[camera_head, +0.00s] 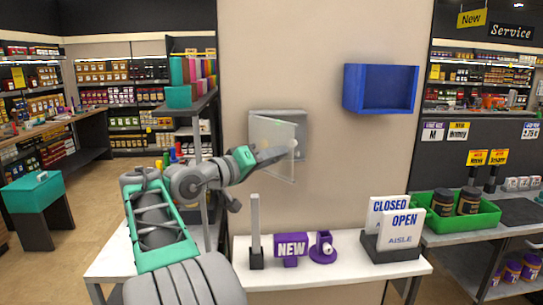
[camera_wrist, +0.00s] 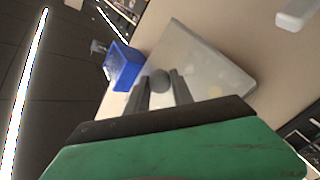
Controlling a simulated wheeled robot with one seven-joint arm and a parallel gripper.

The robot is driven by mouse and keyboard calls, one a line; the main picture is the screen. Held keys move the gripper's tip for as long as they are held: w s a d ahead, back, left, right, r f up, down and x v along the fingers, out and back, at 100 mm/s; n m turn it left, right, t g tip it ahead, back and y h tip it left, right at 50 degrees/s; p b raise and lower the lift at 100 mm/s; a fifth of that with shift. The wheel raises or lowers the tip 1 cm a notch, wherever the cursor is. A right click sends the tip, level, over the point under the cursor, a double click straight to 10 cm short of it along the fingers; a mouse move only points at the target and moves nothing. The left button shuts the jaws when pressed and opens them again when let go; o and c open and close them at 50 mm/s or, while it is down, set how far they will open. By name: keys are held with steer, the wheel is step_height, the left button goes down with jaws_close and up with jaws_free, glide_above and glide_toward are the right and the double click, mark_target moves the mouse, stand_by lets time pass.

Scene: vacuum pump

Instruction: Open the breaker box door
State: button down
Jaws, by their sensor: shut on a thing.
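The grey breaker box (camera_head: 290,117) is mounted on the beige wall in the head view. Its pale, see-through-looking door (camera_head: 284,170) seems to stand out at an angle from the box, partly open. My gripper (camera_head: 291,148) is at the door, and its tips partly hide it. In the wrist view, the door (camera_wrist: 210,65) is a flat grey panel ahead of my gripper (camera_wrist: 160,88). My gripper is shut on a round grey knob (camera_wrist: 160,79) on the door, between its two fingers. The inside of the box is mostly hidden.
A blue open box (camera_head: 381,88) hangs on the wall to the right. Below is a white counter (camera_head: 340,275) with a purple NEW sign (camera_head: 291,246), a grey post (camera_head: 256,225) and a CLOSED/OPEN sign stand (camera_head: 392,235). A shelf rack (camera_head: 190,105) stands to the left.

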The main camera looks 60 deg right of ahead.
steer(key=shift+f, duration=0.1)
steer(key=c, duration=1.1)
jaws_free()
steer(key=shift+a, duration=0.1)
